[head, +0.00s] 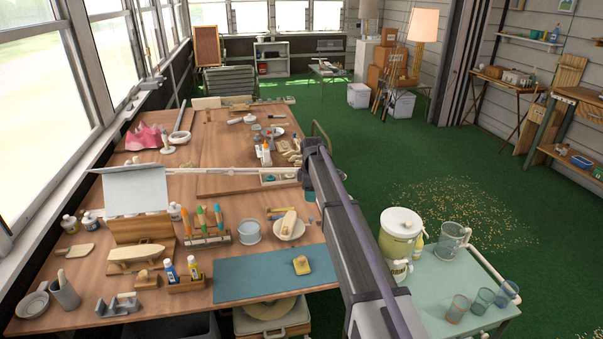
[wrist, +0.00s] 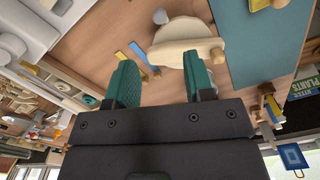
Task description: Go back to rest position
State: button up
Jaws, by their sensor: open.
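My gripper (wrist: 160,82) shows in the wrist view as two green fingers set wide apart with nothing between them. Beyond the fingers lies the wooden worktable (wrist: 110,45), with a pale round dish (wrist: 172,52) holding a wooden piece just past the fingertips. In the head view my arm reaches up from the lower right along the right edge of the worktable (head: 225,150).
Green floor (head: 350,135) beyond is open.

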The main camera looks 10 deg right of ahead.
jog(key=s+d+m, duration=0.2)
jog(key=s+m, duration=1.2)
jog(key=s, duration=2.8)
jog(key=shift+s+m, duration=0.3)
jog(key=shift+m, duration=0.1)
